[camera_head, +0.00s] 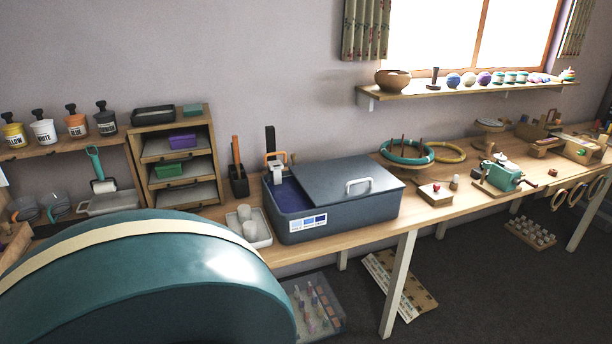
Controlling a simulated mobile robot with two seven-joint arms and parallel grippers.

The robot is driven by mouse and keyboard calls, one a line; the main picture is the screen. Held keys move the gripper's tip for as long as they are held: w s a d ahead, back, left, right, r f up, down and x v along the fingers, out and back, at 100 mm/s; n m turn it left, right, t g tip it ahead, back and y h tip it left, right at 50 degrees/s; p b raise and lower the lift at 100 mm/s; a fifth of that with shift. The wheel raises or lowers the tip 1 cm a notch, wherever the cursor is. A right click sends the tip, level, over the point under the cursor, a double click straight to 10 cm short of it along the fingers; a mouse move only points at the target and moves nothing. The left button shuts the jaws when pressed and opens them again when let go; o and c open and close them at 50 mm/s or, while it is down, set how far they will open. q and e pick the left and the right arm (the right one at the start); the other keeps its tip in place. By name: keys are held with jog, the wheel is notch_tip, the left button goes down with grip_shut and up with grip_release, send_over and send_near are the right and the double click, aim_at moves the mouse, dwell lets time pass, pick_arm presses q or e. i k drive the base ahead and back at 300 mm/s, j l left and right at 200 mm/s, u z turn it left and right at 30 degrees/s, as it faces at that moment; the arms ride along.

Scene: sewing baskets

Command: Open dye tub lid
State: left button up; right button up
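The dye tub (345,217) is a dark blue-grey box with a small label on its front, standing on the long wooden table. Its flat grey lid (325,178) lies over the middle and right part of the tub, with a pale handle (358,186) near its right side. The left part of the tub is uncovered and shows a dark blue inside. A small orange and white fitting (276,162) is at the tub's back left. Neither of my grippers is in view.
A white tray with pale cups (249,227) stands left of the tub. A teal ring (407,151) and a small wooden box with a red knob (435,193) are to its right. A large teal curved shape (150,275) fills the lower left; I cannot tell what it is.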

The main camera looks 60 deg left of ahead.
aim_at(332, 182)
jog(key=u, duration=1.55)
